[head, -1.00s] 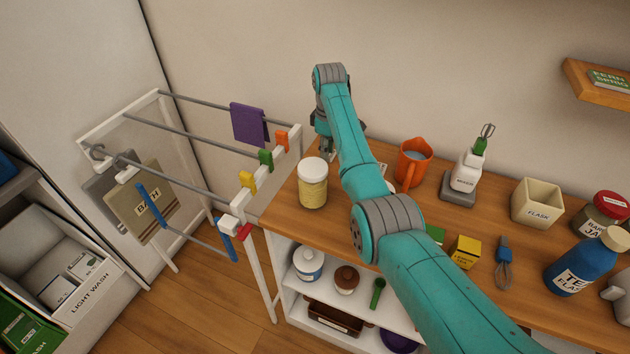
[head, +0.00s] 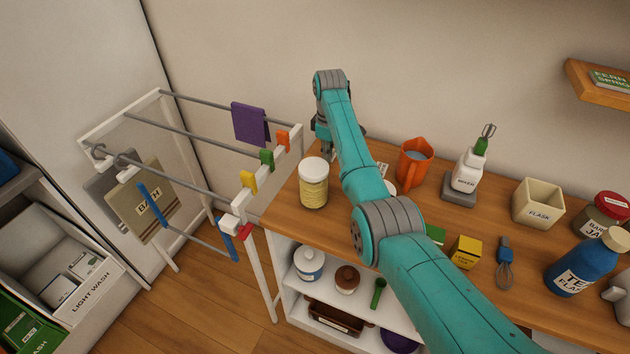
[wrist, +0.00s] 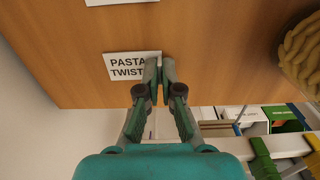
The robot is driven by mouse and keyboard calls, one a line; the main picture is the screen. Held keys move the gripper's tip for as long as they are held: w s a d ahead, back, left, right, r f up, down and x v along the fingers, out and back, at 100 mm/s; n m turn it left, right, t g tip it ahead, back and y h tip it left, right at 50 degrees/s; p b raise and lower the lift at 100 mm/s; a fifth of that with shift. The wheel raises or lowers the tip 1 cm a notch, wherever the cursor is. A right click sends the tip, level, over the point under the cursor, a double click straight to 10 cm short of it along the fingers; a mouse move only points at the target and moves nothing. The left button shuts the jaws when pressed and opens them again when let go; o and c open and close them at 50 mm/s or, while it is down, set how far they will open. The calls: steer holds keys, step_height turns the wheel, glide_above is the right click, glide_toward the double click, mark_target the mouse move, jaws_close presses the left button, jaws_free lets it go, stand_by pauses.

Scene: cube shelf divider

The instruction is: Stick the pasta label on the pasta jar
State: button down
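The pasta label, a white card reading "PASTA TWIST" (wrist: 128,66) with its end covered, has its right edge at my fingertips in the wrist view. My gripper (wrist: 160,66) has its fingers almost together and looks shut on that edge. Whether the label is clear of the counter I cannot tell. In the head view my gripper (head: 324,140) is behind the jar, partly hidden by my arm, and the label is hidden. The pasta jar (head: 313,188) stands upright with a white lid near the counter's left end; its pasta (wrist: 303,55) shows right in the wrist view.
The wooden counter (head: 285,203) holds an orange jug (head: 413,162), a white bottle (head: 467,170), a flask box (head: 537,203) and a yellow box (head: 466,252) right of my arm. A drying rack (head: 283,215) stands close to its left end. Another white card (wrist: 120,2) lies nearby.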

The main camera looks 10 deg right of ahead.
steer(key=shift+s+a+r, duration=0.15)
steer(key=shift+s+r, duration=0.05)
steer(key=shift+r, duration=0.7)
steer(key=shift+s+a+r, duration=0.15)
steer(key=shift+s+r, duration=0.05)
steer(key=shift+r, duration=0.65)
stand_by(0.9)
steer(key=shift+r, duration=0.1)
steer(key=shift+r, duration=2.4)
